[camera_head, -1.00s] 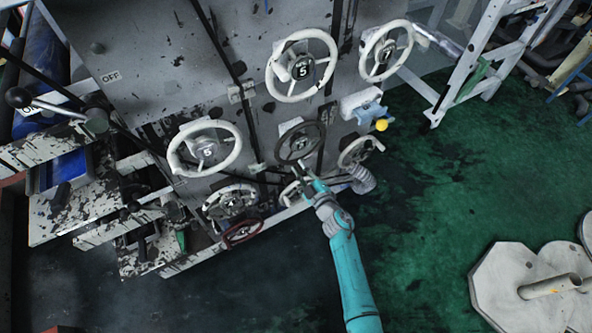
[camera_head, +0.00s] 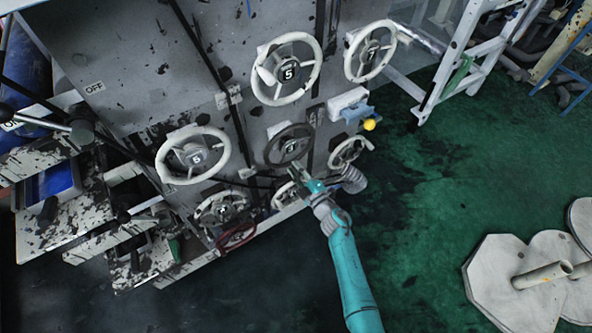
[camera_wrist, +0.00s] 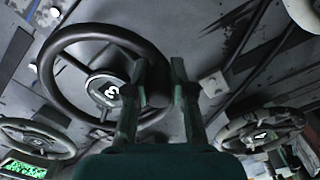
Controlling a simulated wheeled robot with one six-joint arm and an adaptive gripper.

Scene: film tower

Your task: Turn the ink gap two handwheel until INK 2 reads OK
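A dark handwheel (camera_head: 267,153) is on the grey machine face, in the middle of a group of pale wheels. It fills the left of the wrist view (camera_wrist: 52,88), where its hub bears a figure that looks like a 3. My gripper (camera_head: 298,178) is at this wheel's lower rim in the head view. In the wrist view its two fingers (camera_wrist: 160,68) are apart, with the wheel's right rim seen between them; I cannot tell whether they touch it. A green-lit readout (camera_wrist: 22,168) is at lower left in the wrist view; its text is not legible.
Pale handwheels surround the dark one: the upper 5 wheel (camera_head: 263,93), the 7 wheel (camera_head: 351,72) and a left wheel (camera_head: 164,170). A yellow knob (camera_head: 369,124) is to the right. A white ladder (camera_head: 447,75) stands further right.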

